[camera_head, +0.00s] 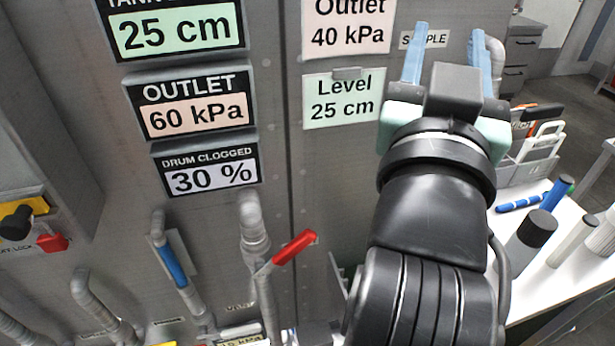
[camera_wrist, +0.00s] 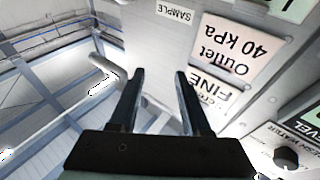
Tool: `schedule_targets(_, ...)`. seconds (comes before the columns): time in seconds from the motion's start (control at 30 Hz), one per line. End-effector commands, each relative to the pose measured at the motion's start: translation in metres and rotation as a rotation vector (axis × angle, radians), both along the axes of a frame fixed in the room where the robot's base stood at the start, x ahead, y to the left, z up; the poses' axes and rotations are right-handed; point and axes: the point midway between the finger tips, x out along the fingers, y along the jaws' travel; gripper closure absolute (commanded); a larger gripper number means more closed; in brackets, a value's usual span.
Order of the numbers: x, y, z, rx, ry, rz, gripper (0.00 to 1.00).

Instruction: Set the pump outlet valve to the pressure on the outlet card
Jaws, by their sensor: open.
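The outlet card (camera_head: 347,32) on the grey panel reads "Outlet 40 kPa". It also shows, upside down, in the wrist view (camera_wrist: 232,48). A display (camera_head: 195,105) to its left reads "OUTLET 60 kPa". A red lever (camera_head: 294,248) slants up to the right from a vertical pipe (camera_head: 254,225). A blue lever (camera_head: 171,265) sits on another pipe to its left. I cannot tell from a readable label which lever is the pump outlet valve. My gripper (camera_head: 447,48) is open and empty, right of the cards and well above both levers. It also shows in the wrist view (camera_wrist: 160,76).
A card (camera_head: 343,103) reads "Level 25 cm"; a lower display (camera_head: 211,176) reads "30 %". A SAMPLE label (camera_head: 424,39) and a bent pipe (camera_head: 495,50) are near my gripper. A white table (camera_head: 522,226) at right holds pens, bottles and a caddy. A black knob (camera_head: 15,222) is far left.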

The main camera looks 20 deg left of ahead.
Motion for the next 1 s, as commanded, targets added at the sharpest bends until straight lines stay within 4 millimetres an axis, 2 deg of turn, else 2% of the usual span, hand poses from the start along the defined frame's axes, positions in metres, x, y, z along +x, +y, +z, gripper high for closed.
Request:
schedule_targets(0.03,0.004,0.000,0.029,0.001,0.029,0.000,0.53)
schedule_targets(0.3,0.023,-0.001,0.073,0.019,0.191,-0.006,0.53)
schedule_targets(0.5,0.040,-0.006,0.085,0.073,0.347,-0.029,0.53)
schedule_targets(0.63,0.056,-0.009,0.078,0.157,0.498,-0.065,0.53)
schedule_targets(0.7,0.066,-0.008,0.059,0.256,0.640,-0.108,0.53)
schedule_targets(0.83,0.069,0.005,-0.011,0.488,0.924,-0.224,0.53)
schedule_targets(0.93,0.052,0.033,-0.066,0.659,1.152,-0.333,0.53)
schedule_targets(1.0,0.033,0.060,-0.098,0.754,1.306,-0.414,0.53)
